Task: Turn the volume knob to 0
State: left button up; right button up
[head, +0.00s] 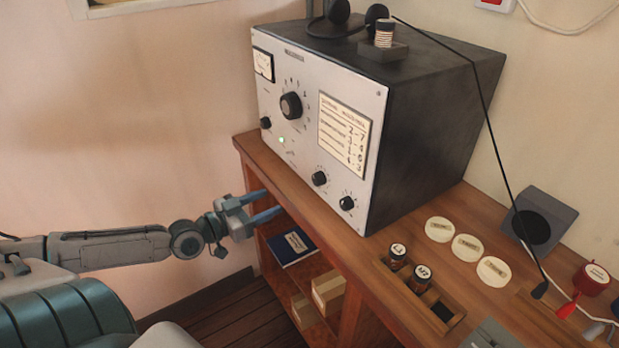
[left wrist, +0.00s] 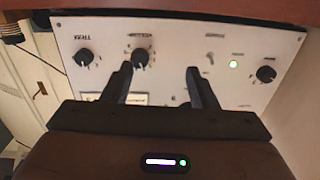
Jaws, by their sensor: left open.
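A radio set (head: 420,110) stands on the wooden desk, its pale front panel facing left. The panel has a large knob (head: 291,105), a small left knob (head: 265,123) and two small lower-right knobs, one (head: 319,178) left of the other (head: 347,203). I cannot tell from the labels which is volume. My left gripper (head: 272,204) is open and empty, apart from the panel, near the desk's front edge. In the left wrist view, the panel (left wrist: 185,45) appears upside down. One fingertip overlaps a knob (left wrist: 141,57) there; another knob (left wrist: 83,57) is farther left.
A green lamp (head: 281,140) is lit on the panel. A blue book (head: 292,245) lies on the shelf below.

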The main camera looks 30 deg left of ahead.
pick_arm(q)
notch_tip(320, 180, up, 3)
jog(key=d+h, duration=0.1)
jog(key=d, duration=0.2)
jog(key=b, duration=0.1)
send_near(315, 181)
jog(key=shift+w, duration=1.05)
jog(key=x, duration=0.5)
jog(key=shift+d+p, duration=0.35)
jog(key=shift+w+d+f, duration=0.1)
jog(key=shift+w+d, duration=0.2)
jog(key=shift+w, duration=0.3)
pick_arm(e)
jog(key=shift+w+r, duration=0.1)
pick_arm(q)
jog(key=shift+c, duration=0.4)
